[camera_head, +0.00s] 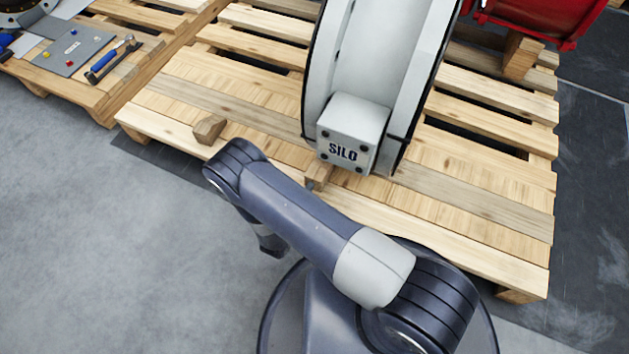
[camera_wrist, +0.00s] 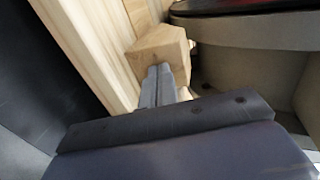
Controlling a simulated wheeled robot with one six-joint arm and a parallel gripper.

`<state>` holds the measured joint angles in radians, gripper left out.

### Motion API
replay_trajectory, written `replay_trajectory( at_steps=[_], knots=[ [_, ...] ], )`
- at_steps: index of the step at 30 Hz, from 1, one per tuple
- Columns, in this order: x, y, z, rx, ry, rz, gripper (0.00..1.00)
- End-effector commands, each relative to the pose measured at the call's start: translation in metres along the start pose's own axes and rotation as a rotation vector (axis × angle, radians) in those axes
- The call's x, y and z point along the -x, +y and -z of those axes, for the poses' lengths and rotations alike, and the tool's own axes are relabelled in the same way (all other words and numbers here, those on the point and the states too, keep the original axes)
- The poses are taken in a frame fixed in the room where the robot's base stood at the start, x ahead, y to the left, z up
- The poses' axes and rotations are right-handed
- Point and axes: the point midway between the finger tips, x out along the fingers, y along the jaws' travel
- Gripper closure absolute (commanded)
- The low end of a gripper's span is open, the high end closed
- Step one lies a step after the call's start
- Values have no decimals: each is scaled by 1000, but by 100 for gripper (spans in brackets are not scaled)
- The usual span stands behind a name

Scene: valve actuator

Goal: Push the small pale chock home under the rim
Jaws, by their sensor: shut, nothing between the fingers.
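The small pale wooden chock (camera_head: 317,178) lies on the pallet by the lower edge of the big white ring-shaped body (camera_head: 370,55), below its SILO box. In the wrist view a pale chock (camera_wrist: 155,48) sits left of the dark rim (camera_wrist: 245,8), which overhangs close by. My gripper (camera_wrist: 158,72) is shut and empty. Its fingertips are at the near face of the chock; I cannot tell contact from a tiny gap. How far the chock reaches under the rim is hidden. In the head view my arm hides my gripper.
Another wooden block (camera_head: 209,130) lies at the pallet's left front edge. The slatted pallet (camera_head: 470,215) has open gaps. A red machine part (camera_head: 545,18) stands at the back right. A second pallet at the left holds a grey plate (camera_head: 73,50) and tools. Floor at the left is clear.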

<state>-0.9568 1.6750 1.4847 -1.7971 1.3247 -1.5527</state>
Motion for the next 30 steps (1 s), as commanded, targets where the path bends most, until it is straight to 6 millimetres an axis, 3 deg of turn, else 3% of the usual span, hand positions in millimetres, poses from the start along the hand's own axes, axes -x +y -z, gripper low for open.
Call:
replay_trajectory(
  at_steps=[30],
  knots=[
    [-30, -7, 0, -1, 1, 0, 100]
  ],
)
